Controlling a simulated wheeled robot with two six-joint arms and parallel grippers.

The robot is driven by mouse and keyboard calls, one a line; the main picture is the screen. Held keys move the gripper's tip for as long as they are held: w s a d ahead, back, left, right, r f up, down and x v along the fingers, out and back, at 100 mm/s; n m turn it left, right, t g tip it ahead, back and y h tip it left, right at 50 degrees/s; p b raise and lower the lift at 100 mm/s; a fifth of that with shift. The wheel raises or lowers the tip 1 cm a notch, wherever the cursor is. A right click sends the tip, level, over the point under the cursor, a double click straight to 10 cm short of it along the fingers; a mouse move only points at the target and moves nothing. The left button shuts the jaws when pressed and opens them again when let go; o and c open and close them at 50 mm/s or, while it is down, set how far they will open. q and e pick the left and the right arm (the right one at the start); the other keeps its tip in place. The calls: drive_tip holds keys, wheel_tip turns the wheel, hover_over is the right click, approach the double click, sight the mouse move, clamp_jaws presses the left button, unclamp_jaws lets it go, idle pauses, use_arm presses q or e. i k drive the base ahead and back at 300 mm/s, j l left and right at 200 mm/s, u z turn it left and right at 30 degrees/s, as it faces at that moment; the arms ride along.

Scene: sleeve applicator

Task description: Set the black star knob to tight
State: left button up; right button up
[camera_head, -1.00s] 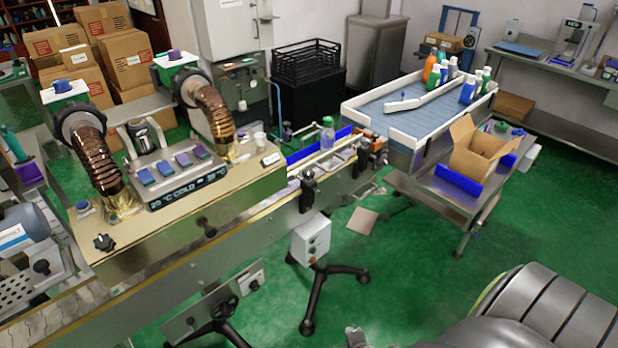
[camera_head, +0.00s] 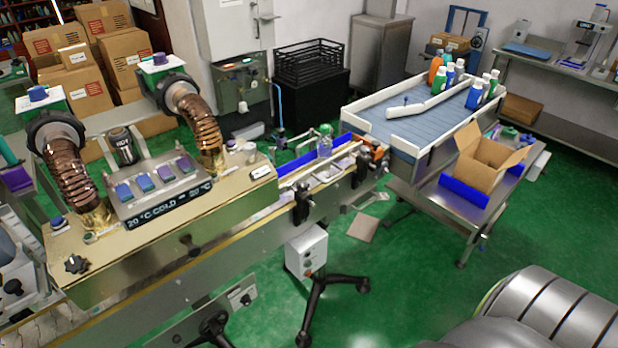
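A black star-shaped knob (camera_head: 76,264) sits on the tan top of the sleeve machine (camera_head: 150,245), at its near left corner. The marking around it is too small to read, so its setting cannot be told. Another dark knob (camera_head: 194,249) is on the machine's front face, and a round black knob (camera_head: 13,286) is at the far left edge. Neither gripper is in view. A grey rounded arm link of mine fills the lower right corner, well apart from the star knob.
Two copper hoses (camera_head: 68,172) and a panel of coloured buttons (camera_head: 143,183) stand behind the knob. A conveyor carries a clear bottle (camera_head: 325,141). A stand with black legs (camera_head: 322,300) is in front. Green floor is open at centre right.

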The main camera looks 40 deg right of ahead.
sight(303, 185)
drive_tip(key=i+l, duration=0.1)
drive_tip(key=l, duration=0.2)
drive_tip(key=i+l, duration=0.15)
drive_tip(key=l, duration=0.2)
drive_tip(key=i+l, duration=0.1)
drive_tip(key=l, duration=0.2)
drive_tip(key=i+l, duration=0.1)
drive_tip(key=l, duration=0.25)
drive_tip(key=u, duration=0.05)
